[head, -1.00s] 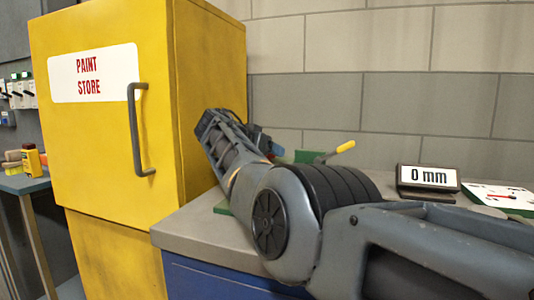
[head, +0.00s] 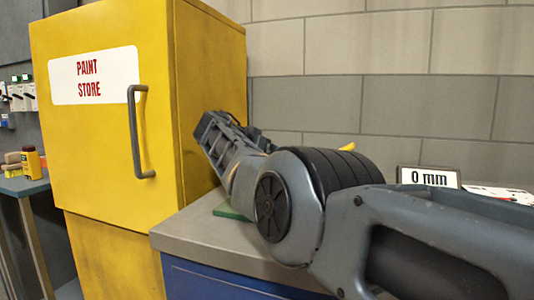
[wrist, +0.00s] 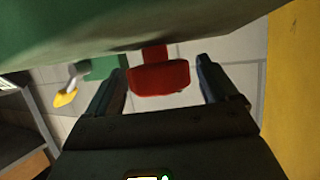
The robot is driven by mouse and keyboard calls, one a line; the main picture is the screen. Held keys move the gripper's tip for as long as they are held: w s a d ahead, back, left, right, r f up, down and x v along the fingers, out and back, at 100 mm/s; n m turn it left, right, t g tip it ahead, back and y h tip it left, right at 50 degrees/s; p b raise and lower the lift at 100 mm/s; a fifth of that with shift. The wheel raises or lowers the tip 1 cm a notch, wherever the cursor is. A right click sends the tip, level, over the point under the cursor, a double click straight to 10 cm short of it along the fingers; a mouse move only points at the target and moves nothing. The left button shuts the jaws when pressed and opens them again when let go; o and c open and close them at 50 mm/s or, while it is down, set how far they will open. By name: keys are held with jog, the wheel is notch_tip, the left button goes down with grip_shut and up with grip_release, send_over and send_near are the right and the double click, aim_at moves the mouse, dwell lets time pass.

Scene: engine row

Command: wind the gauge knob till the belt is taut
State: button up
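A red knob (wrist: 160,80) with a short red stem shows in the wrist view, beside a large green body that fills the top. My gripper (wrist: 161,67) is open, with one finger on each side of the knob. A small gap shows on the right; on the left I cannot tell whether the finger touches. In the head view my arm hides the knob and the fingertips. A display (head: 428,177) reads 0 mm at the right. I cannot make out the belt.
A yellow paint store cabinet (head: 100,200) stands left of the grey bench top (head: 185,240). A yellow-tipped lever (wrist: 65,98) with a green block shows left in the wrist view. A white card (head: 500,193) lies right of the display. A block wall is behind.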

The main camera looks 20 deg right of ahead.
jog(key=shift+a, duration=0.1)
jog(key=shift+p+v, duration=0.55)
jog(key=shift+v, duration=3.25)
